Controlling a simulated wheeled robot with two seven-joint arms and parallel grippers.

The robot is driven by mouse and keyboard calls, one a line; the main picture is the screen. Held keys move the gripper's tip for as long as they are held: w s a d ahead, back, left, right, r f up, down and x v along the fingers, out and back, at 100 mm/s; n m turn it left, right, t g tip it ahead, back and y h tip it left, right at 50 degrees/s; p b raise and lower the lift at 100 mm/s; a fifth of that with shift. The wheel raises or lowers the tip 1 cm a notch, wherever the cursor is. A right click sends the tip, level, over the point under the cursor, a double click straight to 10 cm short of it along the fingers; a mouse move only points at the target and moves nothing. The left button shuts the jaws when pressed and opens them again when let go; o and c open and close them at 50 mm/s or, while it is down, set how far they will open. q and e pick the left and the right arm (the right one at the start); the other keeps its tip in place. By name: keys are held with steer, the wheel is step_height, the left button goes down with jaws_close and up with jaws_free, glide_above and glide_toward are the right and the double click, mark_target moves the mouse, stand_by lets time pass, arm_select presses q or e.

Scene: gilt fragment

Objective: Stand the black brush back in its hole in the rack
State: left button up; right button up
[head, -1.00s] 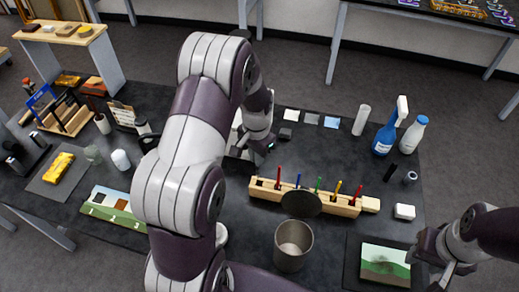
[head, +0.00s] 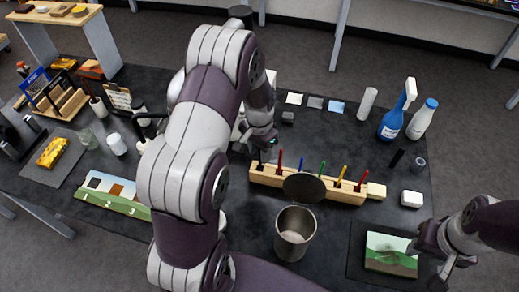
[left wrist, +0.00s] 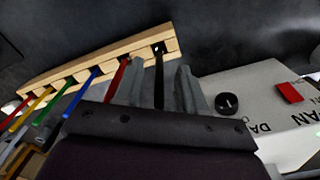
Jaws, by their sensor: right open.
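The wooden rack (head: 320,188) stands mid-table with red, blue, green, yellow and red-handled brushes upright in it. It also shows in the left wrist view (left wrist: 97,66). The black brush (left wrist: 159,80) is at the rack's end hole, beyond the red brush, its lower end seemingly in the hole. My left gripper (left wrist: 162,86) has one finger on each side of the black brush, with gaps visible between. In the head view my left gripper (head: 264,150) is over the rack's left end. My right gripper (head: 426,258) is open and empty at the lower right.
A metal bin (head: 294,232) with its dark lid raised stands close before the rack. A blue spray bottle (head: 393,121) and a white bottle (head: 422,119) stand behind right. A landscape picture (head: 391,254) lies beside my right gripper.

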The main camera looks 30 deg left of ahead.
arm_select(q)
steer(key=shift+w+r, duration=0.1)
steer(key=shift+r, duration=0.3)
step_height(320, 180, up, 12)
steer(key=shift+f+b, duration=0.1)
steer(key=shift+b, duration=1.05)
